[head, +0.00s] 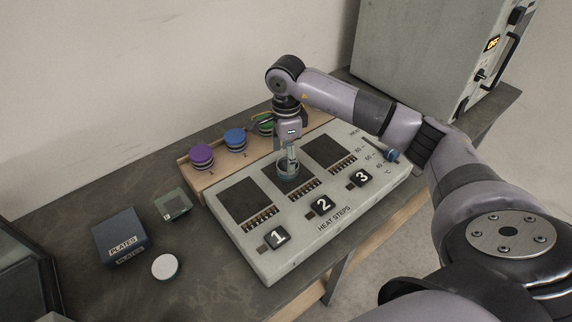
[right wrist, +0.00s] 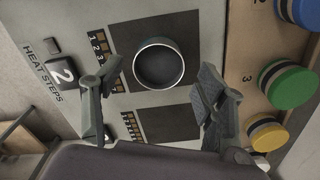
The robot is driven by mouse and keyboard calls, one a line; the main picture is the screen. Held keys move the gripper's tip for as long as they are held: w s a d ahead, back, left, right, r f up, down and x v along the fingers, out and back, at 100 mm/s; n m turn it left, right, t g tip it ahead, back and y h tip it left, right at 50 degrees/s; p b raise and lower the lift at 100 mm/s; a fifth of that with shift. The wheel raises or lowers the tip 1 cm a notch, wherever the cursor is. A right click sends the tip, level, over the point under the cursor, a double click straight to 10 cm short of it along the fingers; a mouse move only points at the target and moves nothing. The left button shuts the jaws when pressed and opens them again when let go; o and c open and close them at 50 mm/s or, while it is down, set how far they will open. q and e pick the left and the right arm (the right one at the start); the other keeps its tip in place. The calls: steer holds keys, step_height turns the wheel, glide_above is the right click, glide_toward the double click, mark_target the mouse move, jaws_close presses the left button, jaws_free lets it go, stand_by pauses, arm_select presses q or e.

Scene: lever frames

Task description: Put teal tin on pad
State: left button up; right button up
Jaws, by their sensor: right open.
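The teal tin (head: 287,174) is a small round open cup with a pale rim. It sits over the middle dark pad of the white heat-steps panel (head: 281,260), in line with button 2. The right wrist view shows the tin (right wrist: 158,63) from above, dark inside, over a dark pad (right wrist: 120,38). My right gripper (head: 291,156) points down at the tin. In the right wrist view the gripper (right wrist: 158,88) has its fingers wide apart, one on each side of the tin, with gaps. Pad 1 (head: 240,199) and pad 3 (head: 328,150) are bare. My left gripper is out of view.
A wooden rack with purple (head: 201,155), blue (head: 234,137) and green (right wrist: 288,87) lidded jars stands behind the panel. A large grey appliance (head: 425,50) stands back right.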

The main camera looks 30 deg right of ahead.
step_height(320, 180, up, 8)
steer(key=b, duration=0.1)
steer(key=shift+r, duration=0.15)
stand_by(0.5)
